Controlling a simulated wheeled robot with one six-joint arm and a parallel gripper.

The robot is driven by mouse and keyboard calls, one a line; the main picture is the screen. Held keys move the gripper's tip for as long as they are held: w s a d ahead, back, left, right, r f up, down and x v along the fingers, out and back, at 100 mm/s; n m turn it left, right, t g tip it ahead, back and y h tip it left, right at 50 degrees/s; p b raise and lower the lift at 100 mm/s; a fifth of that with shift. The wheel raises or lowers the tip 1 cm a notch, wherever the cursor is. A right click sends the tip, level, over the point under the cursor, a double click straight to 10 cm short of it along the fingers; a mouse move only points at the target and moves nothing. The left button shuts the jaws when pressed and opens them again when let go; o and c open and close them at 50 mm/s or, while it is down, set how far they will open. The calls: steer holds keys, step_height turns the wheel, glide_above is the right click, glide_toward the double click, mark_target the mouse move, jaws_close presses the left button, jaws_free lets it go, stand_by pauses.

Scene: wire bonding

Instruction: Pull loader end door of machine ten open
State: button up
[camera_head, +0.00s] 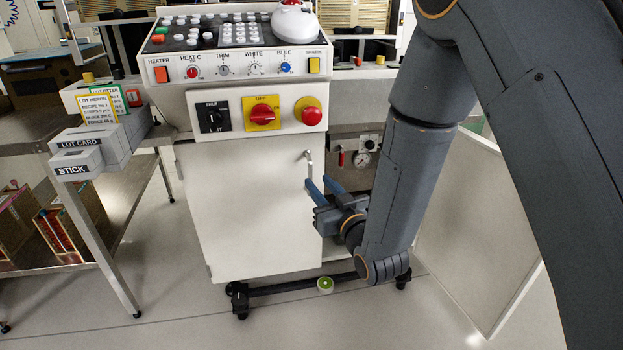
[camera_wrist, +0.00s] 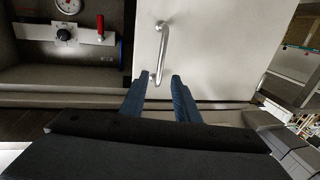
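A white door (camera_head: 250,210) fills the left part of the machine's lower front, with a metal bar handle (camera_head: 308,164) near its upper right edge. I cannot tell whether it is shut or slightly ajar, and no machine number is legible. My gripper (camera_head: 318,182) is just below the handle, with its two blue fingers apart. In the wrist view, the handle (camera_wrist: 162,45) stands on the white door (camera_wrist: 215,50) ahead of my gripper (camera_wrist: 157,79). The handle's near end lies between the fingertips in the picture; I see no contact, and the fingers hold nothing.
Right of the door is an open bay with a gauge (camera_head: 364,159) and red valve lever (camera_head: 341,156). A pale panel (camera_head: 470,235) stands out at the right. A control panel (camera_head: 235,68) is above. A bench with a lot card holder (camera_head: 85,150) is left.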

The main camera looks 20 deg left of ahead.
mark_target(311, 173)
steer(key=b+x, duration=0.2)
steer(key=x, duration=0.4)
steer(key=shift+w+a, duration=0.25)
steer(key=shift+w, duration=0.05)
steer(key=shift+c, duration=0.2)
jaws_close()
